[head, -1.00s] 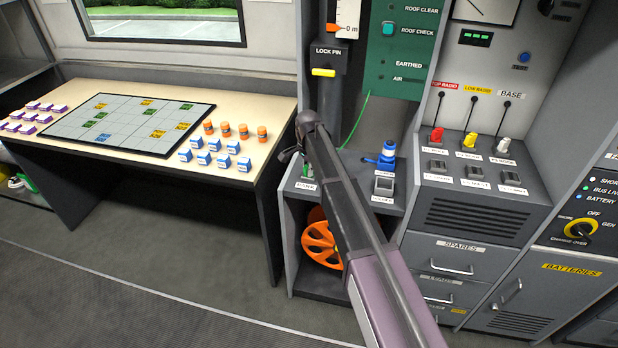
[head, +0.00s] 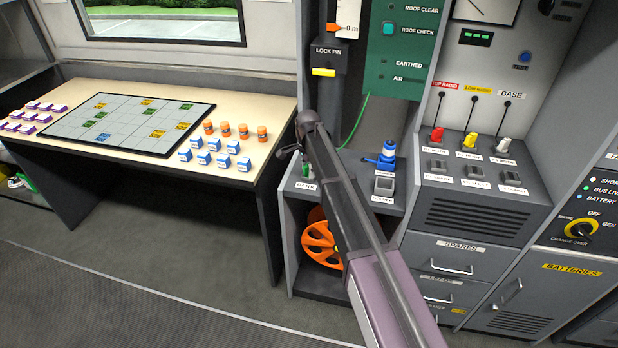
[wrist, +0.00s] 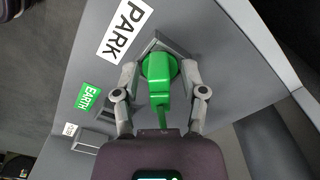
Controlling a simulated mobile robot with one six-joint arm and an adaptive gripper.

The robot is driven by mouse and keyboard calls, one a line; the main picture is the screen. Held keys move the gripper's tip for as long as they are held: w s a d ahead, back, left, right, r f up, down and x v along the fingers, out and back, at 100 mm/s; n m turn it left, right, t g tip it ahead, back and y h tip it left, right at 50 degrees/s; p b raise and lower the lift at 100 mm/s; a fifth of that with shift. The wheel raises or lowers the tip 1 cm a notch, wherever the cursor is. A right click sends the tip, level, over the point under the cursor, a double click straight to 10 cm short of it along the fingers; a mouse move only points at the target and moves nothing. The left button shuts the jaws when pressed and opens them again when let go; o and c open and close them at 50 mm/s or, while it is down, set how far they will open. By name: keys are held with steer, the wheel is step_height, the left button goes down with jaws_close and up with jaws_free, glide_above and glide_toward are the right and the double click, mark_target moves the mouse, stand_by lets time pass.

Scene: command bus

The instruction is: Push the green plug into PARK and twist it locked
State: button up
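The green plug (wrist: 159,88) sits in the middle of the wrist view, its round head at a grey square socket (wrist: 165,45) beside the white PARK label (wrist: 125,28). My gripper (wrist: 160,68) has one finger on each side of the plug's head, and both fingertips appear to touch it. I cannot tell how deep the plug is in the socket or whether it is turned to a lock. In the head view my arm hides most of this spot; a little green of the plug (head: 306,169) shows below my gripper (head: 293,155).
A green EARTH label (wrist: 87,96) and another socket (wrist: 95,138) lie beside PARK. In the head view a blue plug (head: 387,154) stands to the right of my arm. A green cable (head: 357,122) hangs behind. A desk (head: 130,170) with blocks is at left.

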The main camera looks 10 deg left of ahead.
steer(key=shift+n, duration=0.4)
steer(key=n, duration=0.4)
steer(key=shift+d, duration=0.1)
steer(key=n, duration=0.5)
steer(key=shift+s+d, duration=0.1)
step_height(320, 180, up, 2)
steer(key=shift+r+p, duration=0.1)
steer(key=shift+p, duration=0.95)
steer(key=shift+r+n+p, duration=0.25)
steer(key=shift+n+p, duration=0.05)
steer(key=shift+n, duration=0.1)
step_height(320, 180, up, 6)
steer(key=p, duration=0.5)
steer(key=shift+f, duration=0.25)
steer(key=shift+d, duration=0.1)
steer(key=shift+d, duration=0.1)
